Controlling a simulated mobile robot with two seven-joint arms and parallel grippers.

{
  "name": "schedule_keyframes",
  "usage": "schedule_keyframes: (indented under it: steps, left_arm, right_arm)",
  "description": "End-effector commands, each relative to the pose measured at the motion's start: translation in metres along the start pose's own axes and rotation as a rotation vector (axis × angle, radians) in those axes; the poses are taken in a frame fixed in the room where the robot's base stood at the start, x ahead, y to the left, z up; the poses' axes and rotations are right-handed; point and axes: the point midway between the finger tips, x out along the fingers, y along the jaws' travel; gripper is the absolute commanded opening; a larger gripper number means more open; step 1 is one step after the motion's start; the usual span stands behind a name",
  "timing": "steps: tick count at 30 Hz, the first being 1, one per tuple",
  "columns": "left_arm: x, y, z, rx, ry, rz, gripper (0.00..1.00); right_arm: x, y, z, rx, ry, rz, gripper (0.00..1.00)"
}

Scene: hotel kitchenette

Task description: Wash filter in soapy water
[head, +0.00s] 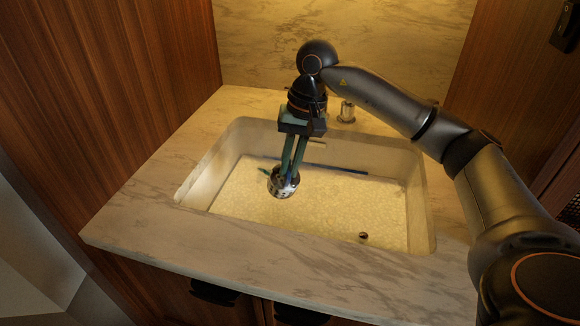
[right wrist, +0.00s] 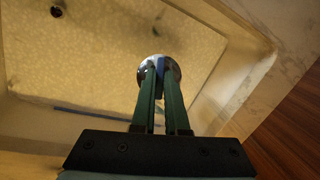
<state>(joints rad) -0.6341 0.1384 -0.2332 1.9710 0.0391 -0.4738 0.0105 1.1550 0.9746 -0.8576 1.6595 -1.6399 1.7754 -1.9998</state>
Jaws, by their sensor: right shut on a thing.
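The filter (head: 283,186), a small round silvery metal piece with dark holes, is in the sink at the level of the yellowish soapy water (head: 330,205). My right gripper (head: 287,172) reaches down into the sink and is shut on the filter. In the right wrist view the filter's shiny rim (right wrist: 173,70) shows around the green fingertips (right wrist: 160,72), which cover part of it. How deep the filter sits in the water I cannot tell. My left gripper is not in view.
The sink basin (head: 425,190) is set in a marble counter (head: 140,205). A small metal fixture (head: 346,111) stands behind it. A thin blue strip (head: 340,168) lies along the basin's back. A dark round spot (head: 363,237) shows near the front. Wooden panels (head: 130,80) flank the counter.

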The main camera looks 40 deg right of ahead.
Motion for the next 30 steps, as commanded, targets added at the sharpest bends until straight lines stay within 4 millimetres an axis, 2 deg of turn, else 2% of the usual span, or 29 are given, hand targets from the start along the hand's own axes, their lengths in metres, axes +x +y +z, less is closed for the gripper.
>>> schedule_keyframes:
  steps: [1,13,24,30]
  left_arm:
    - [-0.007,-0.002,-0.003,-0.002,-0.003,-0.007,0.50]
    - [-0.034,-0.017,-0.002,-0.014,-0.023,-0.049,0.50]
    - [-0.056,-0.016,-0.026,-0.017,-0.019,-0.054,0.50]
    - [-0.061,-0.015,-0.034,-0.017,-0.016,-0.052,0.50]
  right_arm:
    - [-0.011,-0.003,0.000,0.000,0.001,-0.002,0.00]
    - [-0.058,-0.013,0.003,-0.001,0.000,-0.002,0.00]
    - [-0.102,-0.022,0.005,0.000,0.000,-0.001,0.00]
    - [-0.114,-0.025,0.006,0.000,0.000,-0.001,0.00]
